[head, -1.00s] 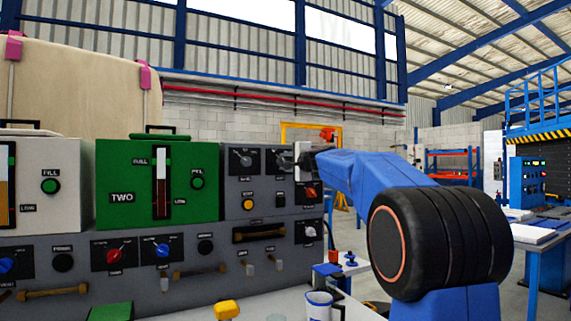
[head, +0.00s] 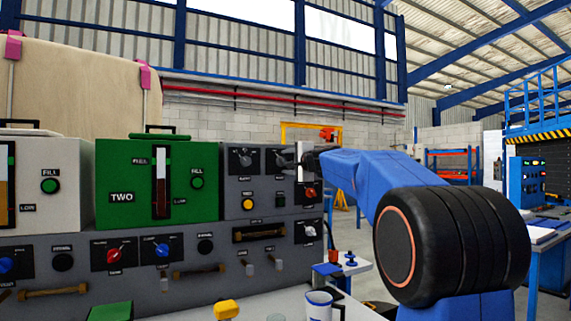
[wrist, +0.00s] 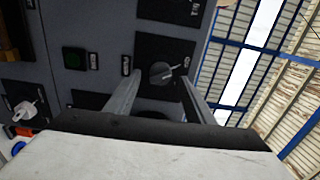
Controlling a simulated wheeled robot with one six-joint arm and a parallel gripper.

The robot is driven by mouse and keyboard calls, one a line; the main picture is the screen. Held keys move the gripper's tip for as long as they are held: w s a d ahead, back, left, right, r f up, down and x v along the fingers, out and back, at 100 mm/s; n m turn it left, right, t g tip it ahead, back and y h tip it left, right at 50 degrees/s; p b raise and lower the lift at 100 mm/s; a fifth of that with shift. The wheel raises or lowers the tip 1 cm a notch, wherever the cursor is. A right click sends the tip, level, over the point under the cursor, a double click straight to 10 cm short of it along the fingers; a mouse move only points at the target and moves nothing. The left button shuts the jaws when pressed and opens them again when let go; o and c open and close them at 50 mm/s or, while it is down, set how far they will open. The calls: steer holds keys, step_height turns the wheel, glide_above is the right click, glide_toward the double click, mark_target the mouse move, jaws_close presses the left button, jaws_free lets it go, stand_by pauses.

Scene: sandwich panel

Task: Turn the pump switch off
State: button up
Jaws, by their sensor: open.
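In the wrist view a dark grey rotary knob (wrist: 161,72) sits on a black plate with small labels on both sides. The labels are too small to read, so I cannot tell which switch is the pump's. My gripper (wrist: 160,80) is open, with one finger on each side of this knob. No finger clearly touches it. In the head view my gripper (head: 294,159) is at the upper right of the grey panel (head: 231,181), partly covering a knob plate there. Another dark knob (head: 243,158) is just left of it.
A red knob (head: 311,193), a white knob (head: 310,231) and a yellow button (head: 248,204) lie below my gripper. The green TWO tank box (head: 120,170) stands left. A blue-rimmed cup (head: 319,302) and a yellow object (head: 226,309) are in front.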

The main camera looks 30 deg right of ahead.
steer(key=s, duration=1.5)
steer(key=shift+s, duration=0.3)
steer(key=s+a+f+n+g+y, duration=0.2)
steer(key=s+a+f+n+g, duration=0.4)
steer(key=a+f, duration=0.5)
steer(key=s+a+f+n+g+y, duration=0.1)
steer(key=s+a+f+n, duration=0.3)
steer(key=s+a+f, duration=0.65)
steer(key=s+f+n+g+h, duration=0.1)
steer(key=s+f+n+g, duration=0.2)
steer(key=s+f, duration=0.7)
steer(key=s+d+f+n+g+h, duration=0.1)
steer(key=s+f+n+g+h, duration=0.1)
steer(key=s+f, duration=0.8)
step_height(320, 180, down, 8)
steer(key=n+g, duration=0.1)
steer(key=n, duration=0.1)
steer(key=shift+s+d+f+n, duration=0.25)
steer(key=shift+s+n, duration=0.15)
